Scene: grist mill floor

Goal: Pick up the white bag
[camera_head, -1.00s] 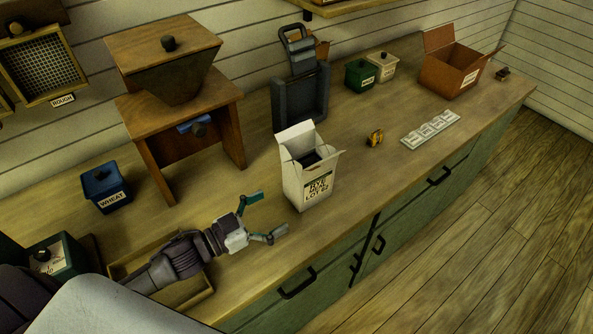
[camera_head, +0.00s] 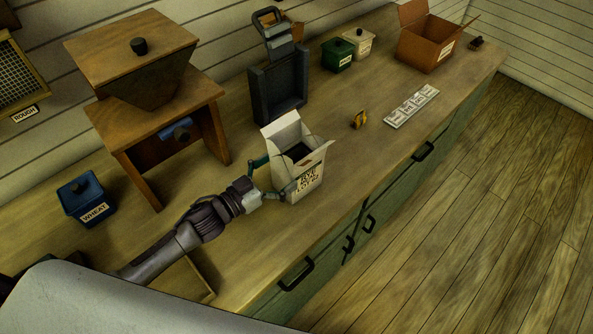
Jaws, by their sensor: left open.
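The white bag (camera_head: 306,178) stands upright on the wooden counter with its top flaps open. Its front label names rye meal and a lot number. My left gripper (camera_head: 272,176) is open at the bag's left side, one finger by the back left side and the other by the front left edge. The fingers appear to reach around the bag; I cannot tell whether they touch it. My right gripper is not in view.
A wooden hopper stand (camera_head: 160,110) and a blue wheat box (camera_head: 85,198) are at the left. A dark upright device (camera_head: 279,92) stands behind the bag. An open cardboard box (camera_head: 429,45) is farther back.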

